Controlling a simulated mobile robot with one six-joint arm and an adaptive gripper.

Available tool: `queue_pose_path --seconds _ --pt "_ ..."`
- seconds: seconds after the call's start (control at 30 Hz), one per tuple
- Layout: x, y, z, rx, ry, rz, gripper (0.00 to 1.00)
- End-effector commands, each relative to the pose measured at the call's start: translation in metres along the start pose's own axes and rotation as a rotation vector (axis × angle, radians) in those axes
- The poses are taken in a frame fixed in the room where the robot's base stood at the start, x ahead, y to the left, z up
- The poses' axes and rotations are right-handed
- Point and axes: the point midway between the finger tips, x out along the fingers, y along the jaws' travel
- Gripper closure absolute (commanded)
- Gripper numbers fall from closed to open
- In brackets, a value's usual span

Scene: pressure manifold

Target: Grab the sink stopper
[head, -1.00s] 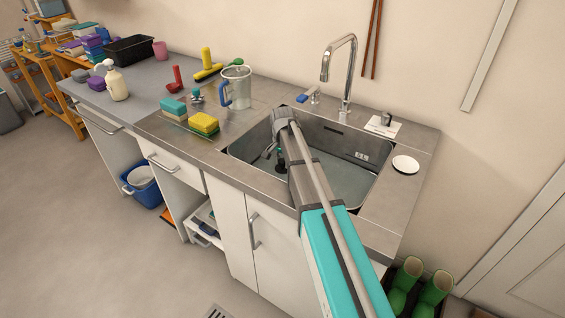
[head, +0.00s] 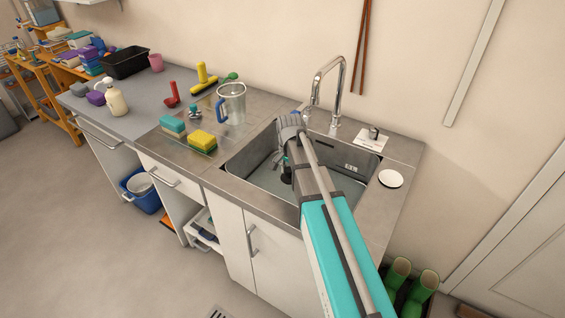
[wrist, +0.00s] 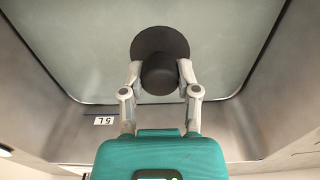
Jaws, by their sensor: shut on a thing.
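The sink stopper (wrist: 160,40) is black, with a wide round disc and a thick round knob, in the upper middle of the wrist view. My gripper (wrist: 160,74) is shut on its knob, one pale finger on each side. The disc lies beyond the fingertips over the pale basin floor. Whether the disc touches the floor cannot be told. In the head view my gripper (head: 286,170) is inside the sink basin (head: 331,153), near its left part. My arm hides part of the basin, and the stopper is not clear there.
The tap (head: 337,95) rises behind the basin. A clear jug (head: 234,104) and a yellow-green sponge (head: 202,140) stand left of it. A white dish (head: 391,178) lies on the right counter. The basin walls surround my gripper. Green boots (head: 411,290) stand on the floor at right.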

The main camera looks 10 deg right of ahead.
Motion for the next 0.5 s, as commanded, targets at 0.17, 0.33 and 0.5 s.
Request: queue_pose_path --seconds 0.17,0.33,0.5 --pt "-0.015 0.026 0.016 0.000 0.000 0.000 1.00" --pt "-0.020 0.038 0.022 0.000 0.000 0.000 1.00" --pt "-0.022 0.042 0.025 0.000 0.000 0.000 1.00"
